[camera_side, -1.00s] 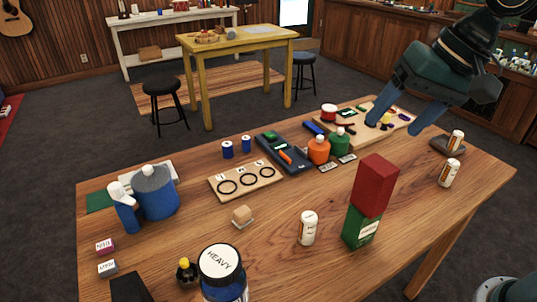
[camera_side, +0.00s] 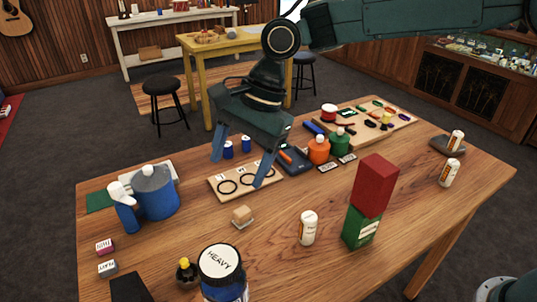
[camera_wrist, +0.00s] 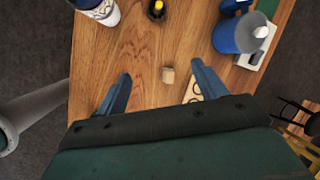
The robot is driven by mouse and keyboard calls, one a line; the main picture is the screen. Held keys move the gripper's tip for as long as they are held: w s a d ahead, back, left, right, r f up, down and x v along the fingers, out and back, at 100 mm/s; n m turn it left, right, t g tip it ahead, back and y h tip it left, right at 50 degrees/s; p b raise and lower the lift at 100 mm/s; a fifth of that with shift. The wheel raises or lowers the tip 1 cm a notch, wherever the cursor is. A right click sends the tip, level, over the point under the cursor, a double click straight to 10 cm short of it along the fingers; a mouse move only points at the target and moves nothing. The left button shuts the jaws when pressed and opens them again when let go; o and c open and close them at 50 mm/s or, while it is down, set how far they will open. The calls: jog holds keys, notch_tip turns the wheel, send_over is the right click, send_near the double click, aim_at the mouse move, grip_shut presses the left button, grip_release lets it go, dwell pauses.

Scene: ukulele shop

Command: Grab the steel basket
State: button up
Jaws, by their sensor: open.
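I see no thing that I can surely name a steel basket. My gripper (camera_side: 241,171) is open and empty, above the middle left of the wooden table, with its fingers pointing down. In the wrist view the gripper (camera_wrist: 160,70) has a small wooden block (camera_wrist: 168,75) showing between its fingers, on the table below. In the side view the block (camera_side: 242,214) sits in front of the gripper. A blue pot with a grey lid (camera_side: 156,192) stands to the left; it also shows in the wrist view (camera_wrist: 236,36).
A wooden board with black rings (camera_side: 226,186) lies below the gripper. Orange (camera_side: 319,152) and green (camera_side: 340,143) bottles stand to the right. A red block (camera_side: 374,190) stands on a green box (camera_side: 360,228). A HEAVY jar (camera_side: 222,262) is at the front.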

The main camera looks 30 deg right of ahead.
aim_at(185, 266)
jog(key=shift+s+a+f+m+g, duration=0.1)
jog(key=shift+a+f+m+g, duration=0.25)
jog(key=shift+a+f, duration=1.95)
jog(key=shift+s+a+f+m+g, duration=0.2)
jog(key=shift+a+f+m, duration=0.4)
jog(key=shift+a+f, duration=1.7)
jog(key=shift+s+a+f+m+g, duration=0.1)
jog(key=shift+a+f+m+g, duration=0.25)
jog(key=shift+a+f, duration=1.95)
jog(key=shift+d+f, duration=0.9)
jog(key=shift+f, duration=0.1)
jog(key=shift+x, duration=2.5)
jog(key=shift+d, duration=0.1)
jog(key=c, duration=1.1)
